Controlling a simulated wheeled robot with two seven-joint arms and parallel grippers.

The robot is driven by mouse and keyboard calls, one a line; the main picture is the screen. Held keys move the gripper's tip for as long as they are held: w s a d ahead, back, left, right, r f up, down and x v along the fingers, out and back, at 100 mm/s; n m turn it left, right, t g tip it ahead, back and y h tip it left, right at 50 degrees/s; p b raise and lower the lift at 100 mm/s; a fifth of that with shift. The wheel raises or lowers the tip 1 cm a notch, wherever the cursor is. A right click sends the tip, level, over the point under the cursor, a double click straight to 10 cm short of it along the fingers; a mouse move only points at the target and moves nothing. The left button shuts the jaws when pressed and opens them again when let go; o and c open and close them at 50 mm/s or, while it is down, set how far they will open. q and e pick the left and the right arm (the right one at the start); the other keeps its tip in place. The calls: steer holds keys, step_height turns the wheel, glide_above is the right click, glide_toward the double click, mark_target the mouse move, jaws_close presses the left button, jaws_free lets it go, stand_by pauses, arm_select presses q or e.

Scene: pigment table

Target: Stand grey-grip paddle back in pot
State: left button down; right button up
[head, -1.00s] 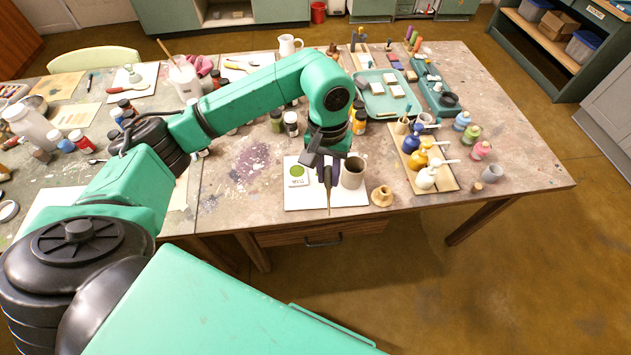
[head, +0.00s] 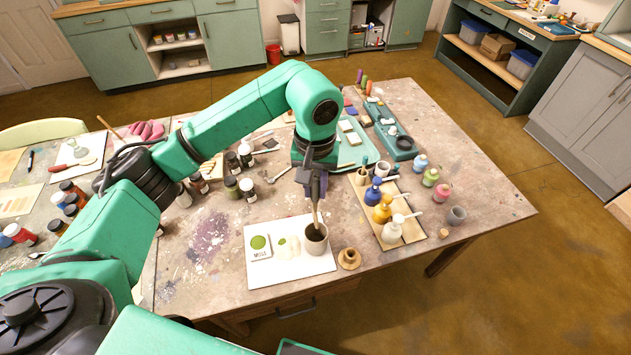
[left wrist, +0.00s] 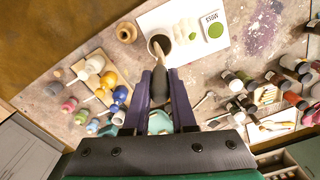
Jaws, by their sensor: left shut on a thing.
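My left gripper (head: 313,190) is shut on the grey grip of the paddle (head: 317,214), above the pot. The paddle's pale wooden part points down, slightly tilted, and its lower end is at the mouth of the grey pot (head: 317,244). I cannot tell how far inside it reaches. The pot stands upright on the right part of a white board (head: 262,275). In the left wrist view the pot (left wrist: 151,46) shows a dark inside, with the paddle (left wrist: 168,60) reaching from between the fingers (left wrist: 162,78) to its rim. My right gripper is out of view.
A tan spool-like piece (head: 348,258) stands just right of the pot. Pump bottles (head: 383,208) on a wooden tray are farther right. A card with a green swatch (head: 260,246) lies left. Dark-capped jars (head: 248,190) stand behind left.

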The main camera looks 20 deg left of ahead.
mark_target(316, 210)
arm_select(q)
steer(key=f+b, duration=0.1)
steer(key=f, duration=0.1)
steer(key=w+f, duration=0.1)
steer(key=f, duration=0.1)
steer(key=shift+w+f+b, duration=0.1)
steer(key=shift+f+b, duration=0.1)
steer(key=shift+b, duration=0.15)
step_height(316, 210, down, 4)
steer(key=b, duration=0.4)
steer(key=shift+f+b, duration=1)
steer(key=shift+b, duration=0.15)
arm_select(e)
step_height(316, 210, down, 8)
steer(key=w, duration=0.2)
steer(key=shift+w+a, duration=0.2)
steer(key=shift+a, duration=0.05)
arm_select(q)
steer(key=c, duration=0.7)
jaws_free()
steer(key=shift+o, duration=0.2)
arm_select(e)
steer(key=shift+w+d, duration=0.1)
arm_select(q)
steer(key=shift+r, duration=0.15)
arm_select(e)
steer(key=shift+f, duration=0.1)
